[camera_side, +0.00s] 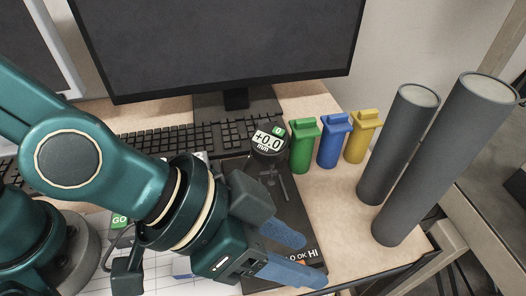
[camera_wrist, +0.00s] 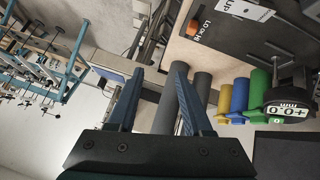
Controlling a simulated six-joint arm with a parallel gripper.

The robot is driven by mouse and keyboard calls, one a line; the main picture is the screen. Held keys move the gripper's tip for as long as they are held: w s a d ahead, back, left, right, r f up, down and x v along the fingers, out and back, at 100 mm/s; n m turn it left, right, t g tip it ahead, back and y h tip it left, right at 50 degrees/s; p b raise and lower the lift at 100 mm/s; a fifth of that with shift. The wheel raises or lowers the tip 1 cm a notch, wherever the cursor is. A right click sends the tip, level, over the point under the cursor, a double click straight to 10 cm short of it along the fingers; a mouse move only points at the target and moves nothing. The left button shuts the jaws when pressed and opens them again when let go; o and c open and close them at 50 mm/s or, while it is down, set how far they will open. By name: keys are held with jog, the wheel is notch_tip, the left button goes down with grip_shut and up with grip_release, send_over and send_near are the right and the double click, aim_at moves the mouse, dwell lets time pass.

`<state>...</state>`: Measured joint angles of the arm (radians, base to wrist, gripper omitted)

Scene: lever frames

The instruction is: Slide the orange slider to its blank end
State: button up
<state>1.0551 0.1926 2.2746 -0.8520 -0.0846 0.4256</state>
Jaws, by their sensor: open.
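An orange piece (camera_wrist: 193,26) shows in the wrist view at the edge of a dark panel, beside lettering that seems to match the LO OK HI label; I cannot tell for certain that it is the slider. In the side view the slider cannot be made out clearly, and my arm hides part of that area. My gripper (camera_side: 312,260) has two blue fingers spread apart at the front end of the dark panel (camera_side: 292,215). In the wrist view the gripper (camera_wrist: 159,68) is open with nothing between its fingertips, and the orange piece is apart from them.
A gauge (camera_side: 268,140) reading +0.0 mm stands on the panel. Green (camera_side: 303,146), blue (camera_side: 332,141) and yellow (camera_side: 363,136) bins stand to its right, then two tall grey cylinders (camera_side: 400,140). A keyboard (camera_side: 180,138) and monitor (camera_side: 220,45) are behind. The table's front edge is close.

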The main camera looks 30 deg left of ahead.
jog(key=d+n+g, duration=0.3)
jog(key=d+n, duration=0.1)
jog(key=n, duration=0.1)
jog(key=n+g+y, duration=0.4)
jog(key=n+g, duration=0.1)
jog(key=n, duration=0.6)
send_over(299, 260)
jog(key=w+a, duration=0.1)
notch_tip(299, 260, down, 5)
jog(key=shift+w+a+f, duration=0.1)
jog(key=shift+a, duration=0.05)
jog(key=shift+x, duration=2.55)
grip_shut()
jog(key=shift+w, duration=0.1)
